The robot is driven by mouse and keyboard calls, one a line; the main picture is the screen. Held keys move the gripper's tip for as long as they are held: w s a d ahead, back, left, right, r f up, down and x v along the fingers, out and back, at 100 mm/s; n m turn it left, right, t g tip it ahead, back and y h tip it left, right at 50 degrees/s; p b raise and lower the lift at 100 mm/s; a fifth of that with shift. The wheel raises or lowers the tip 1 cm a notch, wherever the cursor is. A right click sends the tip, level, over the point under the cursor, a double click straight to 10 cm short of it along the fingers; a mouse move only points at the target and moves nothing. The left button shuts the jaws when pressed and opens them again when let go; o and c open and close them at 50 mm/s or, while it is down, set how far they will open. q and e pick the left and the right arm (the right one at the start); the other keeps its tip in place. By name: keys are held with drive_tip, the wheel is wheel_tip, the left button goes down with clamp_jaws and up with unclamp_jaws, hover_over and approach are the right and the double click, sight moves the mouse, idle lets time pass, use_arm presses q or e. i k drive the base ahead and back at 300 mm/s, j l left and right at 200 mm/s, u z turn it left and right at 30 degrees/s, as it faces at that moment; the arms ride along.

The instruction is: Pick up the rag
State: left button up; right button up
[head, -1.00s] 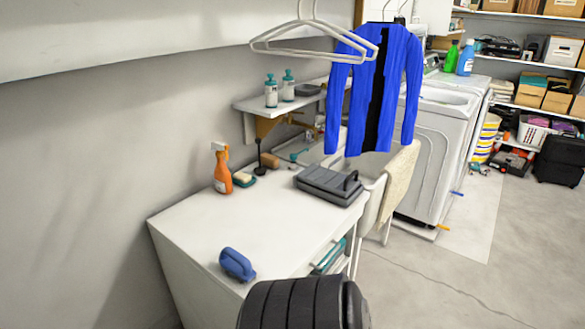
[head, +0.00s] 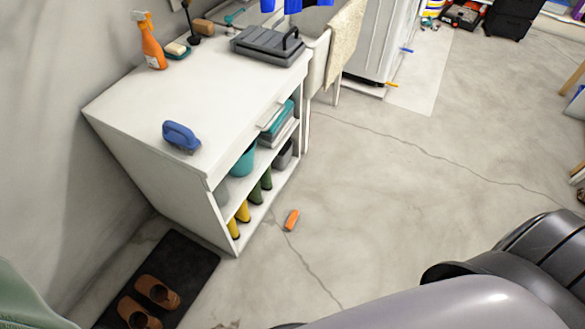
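A beige cloth (head: 347,32), which may be the rag, hangs over the edge of the white sink just right of the white cabinet, near the top of the head view. Its upper part runs up to the top edge of the picture. I cannot tell for sure that it is the rag. Neither of my grippers shows; only dark and grey parts of my own arm are at the lower right, far from the cloth.
The white cabinet (head: 150,105) holds a blue brush (head: 180,136), an orange spray bottle (head: 150,42) and a grey case (head: 268,46). An orange object (head: 291,220) lies on the floor. Brown sandals (head: 157,292) rest on a dark mat (head: 190,262). Floor on the right is mostly clear.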

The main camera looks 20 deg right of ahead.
sight(292, 218)
drive_tip(key=z, duration=0.7)
drive_tip(key=u, duration=1.1)
drive_tip(key=z, duration=1.1)
drive_tip(key=i+l+u, duration=0.1)
drive_tip(key=l, duration=0.25)
drive_tip(key=i+l+u, duration=0.1)
drive_tip(key=i+l, duration=0.15)
drive_tip(key=i+l+u, duration=0.1)
drive_tip(key=l, duration=0.35)
drive_tip(key=i+l+u, duration=0.1)
drive_tip(key=l, duration=0.3)
drive_tip(key=i+l+u, duration=0.1)
drive_tip(key=l, duration=0.3)
drive_tip(key=i, duration=0.1)
